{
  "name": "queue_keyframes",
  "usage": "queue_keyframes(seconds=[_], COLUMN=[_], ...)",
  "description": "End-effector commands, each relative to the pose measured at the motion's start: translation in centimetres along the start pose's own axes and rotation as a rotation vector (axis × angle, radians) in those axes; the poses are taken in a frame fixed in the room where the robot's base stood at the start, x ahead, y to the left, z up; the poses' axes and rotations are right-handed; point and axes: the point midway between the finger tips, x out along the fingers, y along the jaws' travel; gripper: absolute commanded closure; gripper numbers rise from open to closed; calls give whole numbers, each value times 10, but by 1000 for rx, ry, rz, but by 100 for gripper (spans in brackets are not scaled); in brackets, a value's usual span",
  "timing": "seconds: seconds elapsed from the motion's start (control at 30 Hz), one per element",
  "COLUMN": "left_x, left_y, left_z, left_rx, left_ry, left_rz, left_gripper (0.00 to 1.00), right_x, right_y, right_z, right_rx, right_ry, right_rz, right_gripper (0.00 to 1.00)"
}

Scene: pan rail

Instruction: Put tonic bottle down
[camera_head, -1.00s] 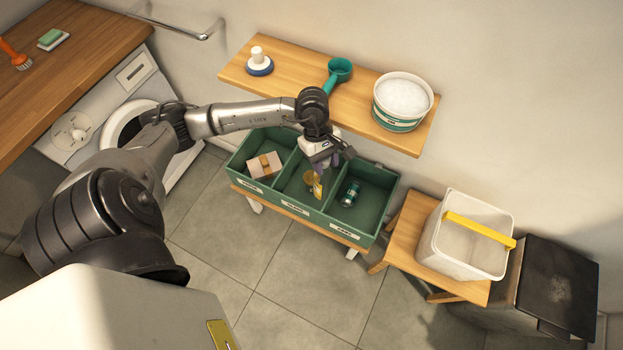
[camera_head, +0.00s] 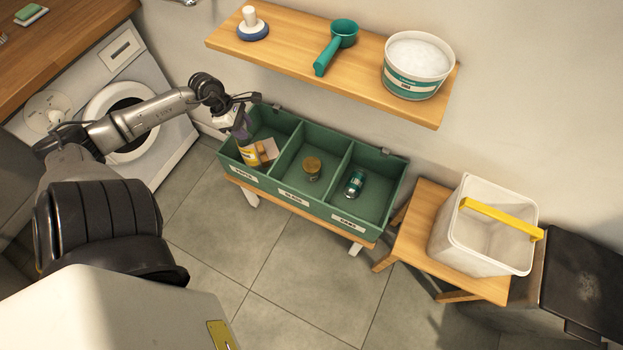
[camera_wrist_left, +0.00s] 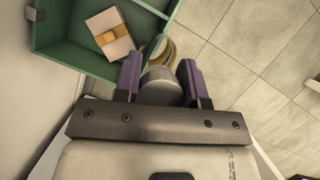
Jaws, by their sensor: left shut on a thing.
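The tonic bottle (camera_head: 248,156), with a yellow label, is upright or nearly so at the left compartment of the green crate (camera_head: 272,191). My left gripper (camera_head: 241,122) is shut on its upper part. In the left wrist view, the bottle's grey top (camera_wrist_left: 161,88) sits between the purple fingers, and its label shows near the crate's edge. I cannot tell whether its base touches the compartment floor. A pale box with an orange-brown band (camera_head: 269,150) lies in that compartment beside the bottle; it also shows in the wrist view (camera_wrist_left: 111,37). My right gripper is out of view.
A gold-lidded jar (camera_head: 312,165) stands in the middle compartment and a green can (camera_head: 355,184) lies in the right one. Above is a wooden shelf (camera_head: 290,62) with a scoop (camera_head: 340,38) and a tub (camera_head: 416,66). A white bucket (camera_head: 470,235) stands on a stool at right.

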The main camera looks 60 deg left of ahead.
Motion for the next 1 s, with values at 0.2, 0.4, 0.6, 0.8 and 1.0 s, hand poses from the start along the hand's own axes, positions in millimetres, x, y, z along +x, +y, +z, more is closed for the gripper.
queue_keyframes(seconds=[0.2,0.4,0.6,0.8,1.0], left_x=[-3,5,22,40,52], left_y=[8,11,14,17,19], left_z=[-19,3,43,85,114], left_rx=[-52,-53,-52,-53,-57], left_ry=[-1,-3,-6,-6,-5], left_rz=[23,28,28,28,27], left_gripper=[100,100,100,100,100], right_x=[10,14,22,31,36], right_y=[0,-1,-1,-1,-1], right_z=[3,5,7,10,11], right_rx=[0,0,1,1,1], right_ry=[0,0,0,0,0], right_rz=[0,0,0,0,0], right_gripper=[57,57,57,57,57])
